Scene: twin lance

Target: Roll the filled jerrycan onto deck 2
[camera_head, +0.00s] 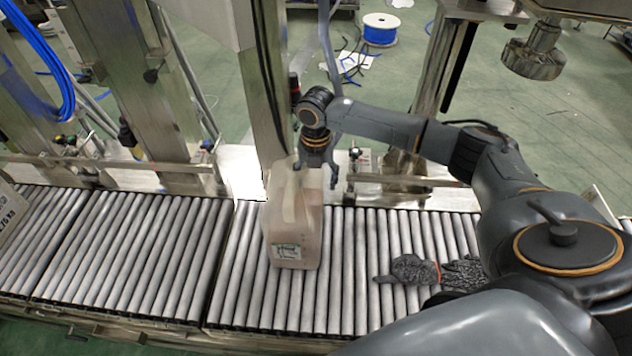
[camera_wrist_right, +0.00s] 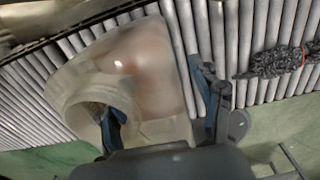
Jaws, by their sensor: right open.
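The jerrycan (camera_head: 297,238) is pale and translucent with a small label low on its front. It stands upright on the right-hand roller deck (camera_head: 236,285), near that deck's left end. My right gripper (camera_head: 316,174) is open at the top of the jerrycan. In the right wrist view the jerrycan (camera_wrist_right: 150,65) lies between and beyond the fingers. One finger shows through a pale loop at its top, and the other is outside its right side. I cannot tell whether either finger touches it. My left gripper is not in view.
A left-hand roller deck (camera_head: 130,255) adjoins across a narrow seam and looks clear near it. Grey gloves (camera_head: 412,270) lie on the rollers right of the jerrycan. A steel post (camera_head: 262,95) stands behind it. A filling head (camera_head: 533,55) hangs at the upper right.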

